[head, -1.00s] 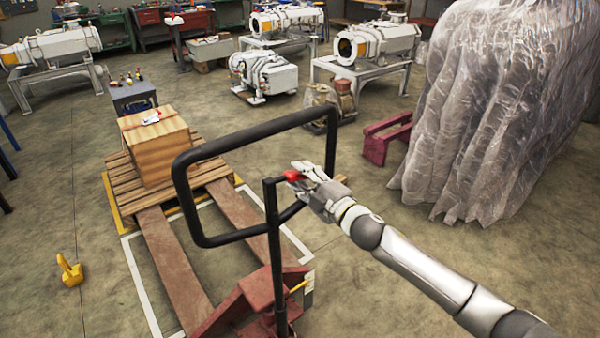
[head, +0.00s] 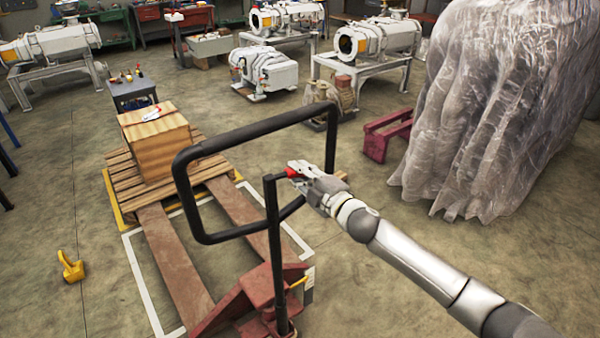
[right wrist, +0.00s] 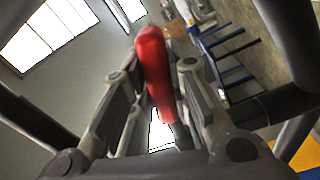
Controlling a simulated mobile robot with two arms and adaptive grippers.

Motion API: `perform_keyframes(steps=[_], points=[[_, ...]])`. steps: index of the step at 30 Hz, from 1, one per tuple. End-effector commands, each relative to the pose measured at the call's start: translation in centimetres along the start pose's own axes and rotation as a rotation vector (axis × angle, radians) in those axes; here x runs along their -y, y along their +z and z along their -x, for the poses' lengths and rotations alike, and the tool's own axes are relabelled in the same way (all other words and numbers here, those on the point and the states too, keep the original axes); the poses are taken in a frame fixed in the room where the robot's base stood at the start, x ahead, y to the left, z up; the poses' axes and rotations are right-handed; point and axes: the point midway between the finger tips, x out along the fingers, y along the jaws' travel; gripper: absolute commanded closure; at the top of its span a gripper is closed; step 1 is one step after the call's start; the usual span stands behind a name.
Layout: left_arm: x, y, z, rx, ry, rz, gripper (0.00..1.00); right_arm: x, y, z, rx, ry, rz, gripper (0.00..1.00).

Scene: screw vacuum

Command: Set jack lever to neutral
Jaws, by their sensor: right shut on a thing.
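The pallet jack's black loop handle (head: 255,137) stands upright on a black post (head: 275,250) above the red jack body (head: 262,290). The red lever (head: 291,172) sits at the top of the post, inside the loop. My right gripper (head: 297,171) is shut on the lever, reaching in from the right. In the right wrist view, the red lever (right wrist: 154,70) stands between the two fingers of my right gripper (right wrist: 153,80). My left gripper is not in view.
A wooden box (head: 155,145) rests on a pallet (head: 190,180) beyond the forks (head: 177,262). A plastic-wrapped bulk (head: 500,110) stands at right. A yellow object (head: 71,268) lies on the floor at left. Floor around the jack is mostly clear.

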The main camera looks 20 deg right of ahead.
Motion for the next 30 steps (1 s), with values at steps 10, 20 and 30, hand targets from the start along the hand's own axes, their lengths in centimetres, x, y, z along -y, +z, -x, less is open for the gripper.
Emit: perform_keyframes(steps=[10, 20, 30], points=[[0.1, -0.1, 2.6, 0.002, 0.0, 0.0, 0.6, -2.6, -0.8, 0.0, 0.001, -0.002, 0.275, 1.0], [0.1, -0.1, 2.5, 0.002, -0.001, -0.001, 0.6, -2.5, -0.9, 0.0, 0.001, 0.0, 0.317, 1.0], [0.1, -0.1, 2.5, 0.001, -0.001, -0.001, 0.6, -2.5, -0.9, 0.0, 0.001, 0.0, 0.315, 0.61]])
